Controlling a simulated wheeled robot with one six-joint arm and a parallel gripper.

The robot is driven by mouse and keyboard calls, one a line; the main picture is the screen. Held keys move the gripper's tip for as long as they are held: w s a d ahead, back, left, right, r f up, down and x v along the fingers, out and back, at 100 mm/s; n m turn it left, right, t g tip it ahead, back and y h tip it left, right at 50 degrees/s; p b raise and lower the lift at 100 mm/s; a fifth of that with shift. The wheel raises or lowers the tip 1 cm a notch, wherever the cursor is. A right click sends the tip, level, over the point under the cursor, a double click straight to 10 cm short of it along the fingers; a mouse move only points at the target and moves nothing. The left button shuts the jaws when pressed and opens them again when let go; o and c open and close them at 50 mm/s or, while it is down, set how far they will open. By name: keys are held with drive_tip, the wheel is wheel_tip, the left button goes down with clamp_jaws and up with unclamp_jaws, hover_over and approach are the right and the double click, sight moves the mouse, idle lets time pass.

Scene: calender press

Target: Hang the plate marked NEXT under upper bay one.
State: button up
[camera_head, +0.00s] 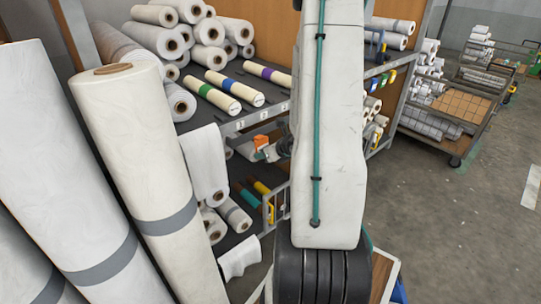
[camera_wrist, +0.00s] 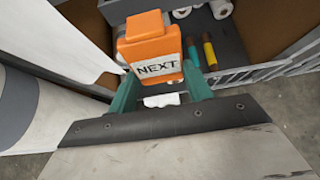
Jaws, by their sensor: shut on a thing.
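The orange plate marked NEXT (camera_wrist: 155,52) is between the teal fingers of my gripper (camera_wrist: 160,82) in the wrist view. The gripper is shut on it and its lettering faces the wrist camera. In the head view the plate (camera_head: 261,142) shows small and orange, just below the front edge of the upper shelf (camera_head: 225,129), left of my arm. I cannot tell whether it touches the edge. Small white labels (camera_head: 238,124) sit along that edge, too small to read surely. Rolls with green (camera_head: 205,91), blue (camera_head: 234,88) and purple (camera_head: 266,73) bands lie above.
Tall wrapped rolls (camera_head: 135,150) stand close at the left. A lower shelf holds teal (camera_head: 246,195) and yellow-ended (camera_head: 262,188) rolls behind a grey rail. My arm hides part of the rack. Open floor (camera_head: 440,230) lies right.

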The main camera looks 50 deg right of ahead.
sight(263, 143)
drive_tip(key=w+d+f, duration=0.1)
drive_tip(key=w+d, duration=0.1)
drive_tip(key=w, duration=0.6)
drive_tip(key=shift+f, duration=0.4)
idle(0.5)
drive_tip(key=o, duration=1.2)
drive_tip(key=v, duration=0.7)
drive_tip(key=shift+s+r, duration=0.2)
drive_tip(key=shift+s, duration=0.1)
